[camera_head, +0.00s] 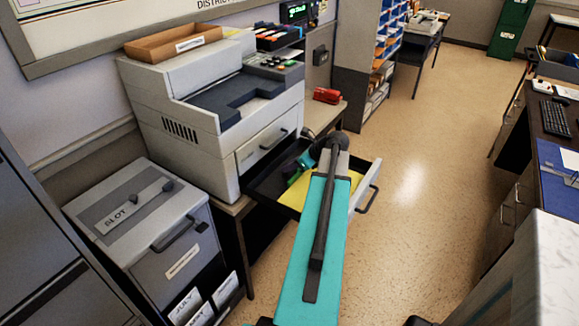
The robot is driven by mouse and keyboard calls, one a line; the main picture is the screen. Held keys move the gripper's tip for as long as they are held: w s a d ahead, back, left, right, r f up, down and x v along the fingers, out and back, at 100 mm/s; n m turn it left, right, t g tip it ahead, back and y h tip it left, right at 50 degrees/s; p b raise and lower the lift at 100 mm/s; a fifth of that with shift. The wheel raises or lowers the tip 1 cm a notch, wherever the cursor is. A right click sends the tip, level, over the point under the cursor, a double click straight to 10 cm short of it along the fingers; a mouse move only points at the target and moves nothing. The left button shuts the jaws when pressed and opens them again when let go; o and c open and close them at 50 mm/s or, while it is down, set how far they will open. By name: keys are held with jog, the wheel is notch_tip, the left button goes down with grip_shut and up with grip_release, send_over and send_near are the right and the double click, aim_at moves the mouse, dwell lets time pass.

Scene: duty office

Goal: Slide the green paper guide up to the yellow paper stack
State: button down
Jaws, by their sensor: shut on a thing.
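The yellow paper stack (292,197) lies in the pulled-out drawer (262,187) of the grey copier; my teal arm crosses over it and hides its middle. The green paper guide (303,164) stands in the drawer behind the yellow stack, toward the copier's side. My gripper (315,157) is at the far end of my arm, down at the guide, and is shut on it. The fingertips are small and partly hidden by my wrist. I cannot tell exactly how wide the gap between guide and stack is.
The copier (215,115) stands left of the drawer. A red stapler (327,96) sits on the table behind. A grey slot cabinet (150,225) stands at the front left. The drawer's front with its handle (369,200) juts into the aisle; the floor (430,170) to the right is clear.

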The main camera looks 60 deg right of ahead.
jog(key=shift+s+p, duration=0.2)
jog(key=shift+p, duration=0.1)
jog(key=c, duration=1.7)
grip_release()
jog(key=shift+r, duration=0.1)
jog(key=b+v, duration=0.1)
jog(key=v, duration=1.2)
jog(key=shift+s+r, duration=0.25)
jog(key=shift+s, duration=0.05)
jog(key=shift+r, duration=0.1)
